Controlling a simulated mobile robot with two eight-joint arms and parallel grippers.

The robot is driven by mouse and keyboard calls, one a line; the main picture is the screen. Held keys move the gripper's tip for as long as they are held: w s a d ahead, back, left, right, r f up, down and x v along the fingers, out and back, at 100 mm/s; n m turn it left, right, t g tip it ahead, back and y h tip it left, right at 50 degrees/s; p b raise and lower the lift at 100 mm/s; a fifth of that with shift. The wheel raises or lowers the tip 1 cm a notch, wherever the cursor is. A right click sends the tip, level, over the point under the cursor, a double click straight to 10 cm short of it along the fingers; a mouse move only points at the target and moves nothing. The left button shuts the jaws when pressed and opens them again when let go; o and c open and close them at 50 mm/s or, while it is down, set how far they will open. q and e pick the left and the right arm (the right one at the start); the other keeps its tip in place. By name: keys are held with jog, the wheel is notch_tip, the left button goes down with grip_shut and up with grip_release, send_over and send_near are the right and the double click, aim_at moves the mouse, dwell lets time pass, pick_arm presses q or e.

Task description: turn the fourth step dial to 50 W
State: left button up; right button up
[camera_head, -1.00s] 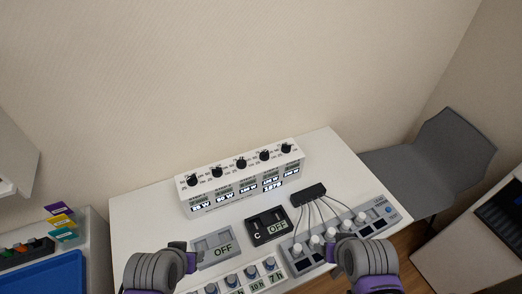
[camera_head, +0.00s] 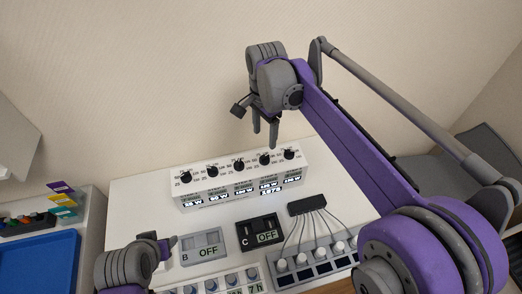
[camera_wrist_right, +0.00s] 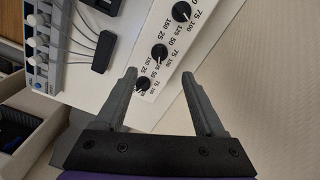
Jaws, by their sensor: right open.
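A white box (camera_head: 240,193) with a row of black step dials and lit displays stands at the back of the white table. The fourth dial from the left (camera_head: 265,159) sits on its sloped top; in the right wrist view it appears to be the middle visible dial (camera_wrist_right: 159,51). Its pointer setting is too small to read surely. My right gripper (camera_head: 265,133) is open and empty, fingers down, above and behind the dial row. In the right wrist view the end dial (camera_wrist_right: 142,84) shows between the fingers, apart from them. My left gripper (camera_head: 160,243) is low at front left, its opening unclear.
In front of the box are a switch B panel (camera_head: 203,247), a black switch C panel (camera_head: 259,233), a black hub with cables (camera_head: 307,204) and a grey knob panel (camera_head: 312,264). The wall rises close behind. A blue tray (camera_head: 40,264) lies left.

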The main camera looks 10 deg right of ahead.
aim_at(265, 156)
notch_tip(265, 156, down, 9)
jog(key=shift+f, duration=0.2)
jog(key=shift+c, duration=0.2)
grip_shut()
